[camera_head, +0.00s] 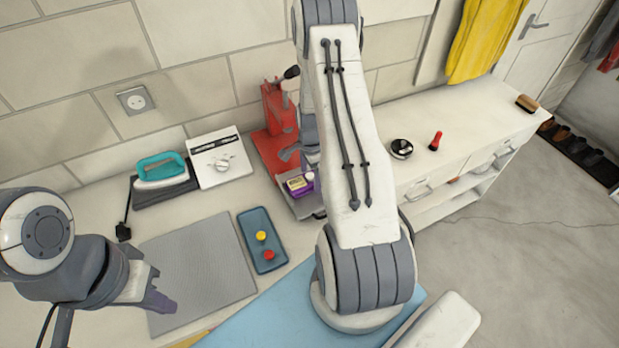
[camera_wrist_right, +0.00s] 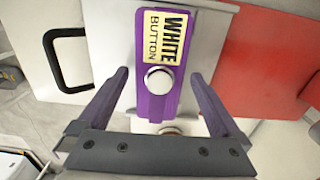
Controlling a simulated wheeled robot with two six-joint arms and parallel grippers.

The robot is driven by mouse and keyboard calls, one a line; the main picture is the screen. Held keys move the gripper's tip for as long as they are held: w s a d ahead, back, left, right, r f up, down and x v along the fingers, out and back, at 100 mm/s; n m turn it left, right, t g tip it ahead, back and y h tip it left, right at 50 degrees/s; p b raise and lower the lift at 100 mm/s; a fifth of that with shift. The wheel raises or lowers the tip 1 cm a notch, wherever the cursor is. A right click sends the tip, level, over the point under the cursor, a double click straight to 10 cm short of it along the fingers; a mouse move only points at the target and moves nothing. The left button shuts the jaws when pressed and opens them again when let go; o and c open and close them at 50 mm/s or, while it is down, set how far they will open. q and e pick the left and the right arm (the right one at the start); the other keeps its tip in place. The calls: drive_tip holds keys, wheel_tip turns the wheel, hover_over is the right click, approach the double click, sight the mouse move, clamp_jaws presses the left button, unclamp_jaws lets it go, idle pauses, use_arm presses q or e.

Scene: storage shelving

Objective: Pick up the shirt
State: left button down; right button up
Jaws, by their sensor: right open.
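A yellow cloth garment (camera_head: 480,40), possibly the shirt, hangs at the top right by the door. No other shirt is clear in view. My left gripper (camera_head: 162,300) is at the lower left above the grey mat; its finger gap does not show clearly. My right arm reaches up over the counter, and its gripper is mostly hidden behind it in the head view. In the right wrist view my right gripper (camera_wrist_right: 160,76) is open, its fingers on either side of a purple box labelled "WHITE BUTTON" (camera_wrist_right: 150,103). That box also shows in the head view (camera_head: 301,184).
The counter holds a teal iron (camera_head: 162,170), a white box with a dial (camera_head: 220,160), a red press (camera_head: 277,125), a grey mat (camera_head: 200,265) and a blue tray (camera_head: 251,225) with a yellow and a red button. A light-blue surface (camera_head: 270,318) lies at the front.

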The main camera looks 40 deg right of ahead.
drive_tip(key=shift+f, duration=0.2)
drive_tip(key=c, duration=1.4)
drive_tip(key=shift+r, duration=0.1)
